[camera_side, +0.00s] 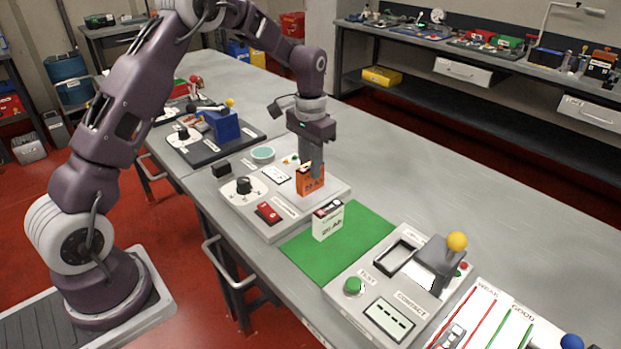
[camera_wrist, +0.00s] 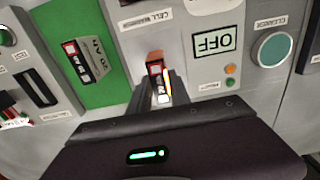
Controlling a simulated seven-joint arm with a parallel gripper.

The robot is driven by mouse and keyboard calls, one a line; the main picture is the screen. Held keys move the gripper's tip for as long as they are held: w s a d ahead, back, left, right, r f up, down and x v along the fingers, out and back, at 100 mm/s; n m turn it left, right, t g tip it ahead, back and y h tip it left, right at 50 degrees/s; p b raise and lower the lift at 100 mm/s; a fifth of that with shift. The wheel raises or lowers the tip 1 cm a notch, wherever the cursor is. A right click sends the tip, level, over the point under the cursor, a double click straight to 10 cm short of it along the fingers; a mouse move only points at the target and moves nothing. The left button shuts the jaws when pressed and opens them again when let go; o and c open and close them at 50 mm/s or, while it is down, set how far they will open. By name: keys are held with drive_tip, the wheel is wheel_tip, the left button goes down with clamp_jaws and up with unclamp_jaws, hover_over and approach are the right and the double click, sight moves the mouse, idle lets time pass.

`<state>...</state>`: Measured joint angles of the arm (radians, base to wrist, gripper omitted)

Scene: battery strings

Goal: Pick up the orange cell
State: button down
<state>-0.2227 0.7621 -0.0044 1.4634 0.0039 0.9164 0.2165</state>
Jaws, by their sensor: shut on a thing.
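The orange cell (camera_side: 308,184) is a small upright block with dark print in the side view. It stands at or just above the right part of a grey panel. My gripper (camera_side: 311,168) points straight down and is shut on the cell's upper part. In the wrist view the orange cell (camera_wrist: 154,66) shows between the fingers of my gripper (camera_wrist: 158,90), its far side partly hidden by them. I cannot tell whether the cell still touches the panel.
A white cell (camera_side: 328,221) stands on a green mat (camera_side: 368,235) close by. The grey panel (camera_side: 263,228) carries a black knob (camera_side: 243,185) and a red switch (camera_side: 269,212). A tester with a yellow-knobbed lever (camera_side: 456,242) stands at the right.

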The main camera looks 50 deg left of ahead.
drive_tip(key=shift+r, duration=2.55)
drive_tip(key=shift+r, duration=0.1)
